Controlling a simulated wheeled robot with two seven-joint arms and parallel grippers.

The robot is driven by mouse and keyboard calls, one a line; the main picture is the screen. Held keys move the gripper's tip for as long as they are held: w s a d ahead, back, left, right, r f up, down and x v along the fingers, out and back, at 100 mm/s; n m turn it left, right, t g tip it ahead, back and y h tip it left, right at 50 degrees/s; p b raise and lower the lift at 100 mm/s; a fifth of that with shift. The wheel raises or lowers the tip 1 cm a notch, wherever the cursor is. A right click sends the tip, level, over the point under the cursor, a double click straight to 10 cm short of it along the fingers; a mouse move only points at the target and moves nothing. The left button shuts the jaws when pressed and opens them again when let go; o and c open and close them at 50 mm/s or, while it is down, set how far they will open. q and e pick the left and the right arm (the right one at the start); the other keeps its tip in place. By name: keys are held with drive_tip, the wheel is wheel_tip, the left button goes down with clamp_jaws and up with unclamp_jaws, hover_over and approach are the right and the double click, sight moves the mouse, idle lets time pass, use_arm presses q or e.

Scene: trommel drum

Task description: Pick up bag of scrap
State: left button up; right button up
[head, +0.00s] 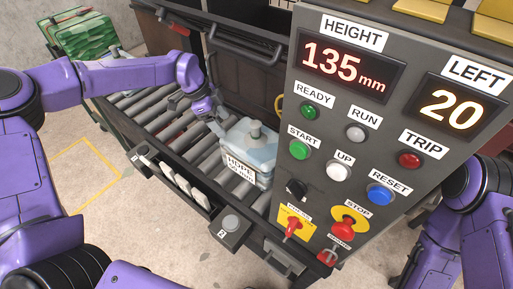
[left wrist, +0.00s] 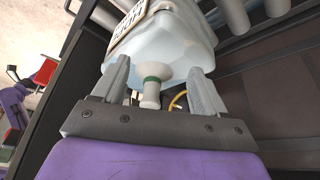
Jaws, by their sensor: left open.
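The bag of scrap (head: 262,152) is a pale, translucent block with a white HDPE label and a grey knob on top. It sits upright on the roller conveyor, left of the control panel. My left gripper (head: 217,120) is at the bag's upper left side. In the left wrist view, the bag (left wrist: 172,45) fills the space beyond the open fingers of the left gripper (left wrist: 160,88). The knob, with a green band, shows between the fingers. I cannot tell whether either finger touches the bag. My right arm shows at the right edge; its gripper is out of view.
The control panel (head: 335,125) stands close right of the bag, with its height display reading 135 mm and left display reading 20. The roller conveyor (head: 150,108) has bare rollers left of the bag. A green bale (head: 80,35) lies at the back left. A dark frame rail runs along the conveyor's front.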

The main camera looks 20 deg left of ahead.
use_arm(q)
drive_tip(key=w+d+f+p, duration=0.3)
drive_tip(key=d+f+p, duration=0.1)
drive_tip(key=d, duration=0.6)
drive_tip(key=shift+d+f, duration=0.35)
drive_tip(key=shift+f, duration=0.1)
drive_tip(key=shift+r, duration=0.1)
drive_tip(key=c, duration=0.5)
clamp_jaws()
